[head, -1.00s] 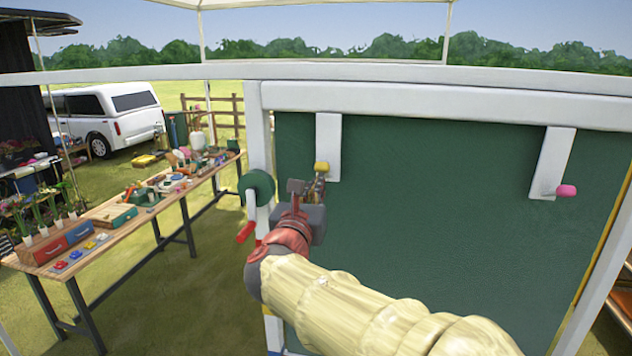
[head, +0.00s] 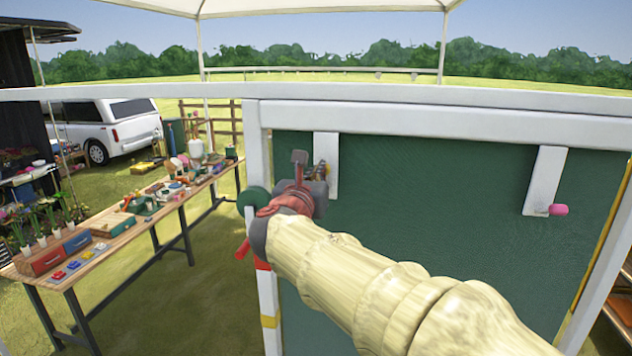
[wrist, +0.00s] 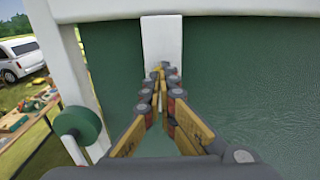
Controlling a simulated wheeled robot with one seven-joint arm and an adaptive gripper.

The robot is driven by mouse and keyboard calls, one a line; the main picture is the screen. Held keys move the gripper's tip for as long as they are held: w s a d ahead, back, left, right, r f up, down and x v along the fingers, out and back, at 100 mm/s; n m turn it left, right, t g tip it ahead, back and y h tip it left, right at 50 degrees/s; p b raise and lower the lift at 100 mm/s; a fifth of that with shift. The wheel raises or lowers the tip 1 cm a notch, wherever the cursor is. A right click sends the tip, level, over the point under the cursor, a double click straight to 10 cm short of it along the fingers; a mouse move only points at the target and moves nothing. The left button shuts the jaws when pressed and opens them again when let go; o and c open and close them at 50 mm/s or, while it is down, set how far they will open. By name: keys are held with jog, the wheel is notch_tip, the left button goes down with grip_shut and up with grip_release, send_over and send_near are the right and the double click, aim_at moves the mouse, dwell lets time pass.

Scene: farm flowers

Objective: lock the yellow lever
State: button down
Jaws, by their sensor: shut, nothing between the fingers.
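The yellow lever cannot be made out now; my gripper covers its place on the left white bracket (head: 326,148) of the green panel. That bracket also shows in the wrist view (wrist: 162,40). My gripper (head: 320,171) is shut and reaches to the lower part of this bracket. In the wrist view my gripper's fingers (wrist: 160,76) come together in front of the bracket's lower end. A yellow patch shows at the tips there, but I cannot tell whether it is lever or finger, or whether they touch.
A wooden table (head: 110,240) with several items stands further left. The panel's middle (head: 440,190) is clear.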

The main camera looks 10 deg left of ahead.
jog(key=s, duration=1.2)
jog(key=shift+a, duration=0.25)
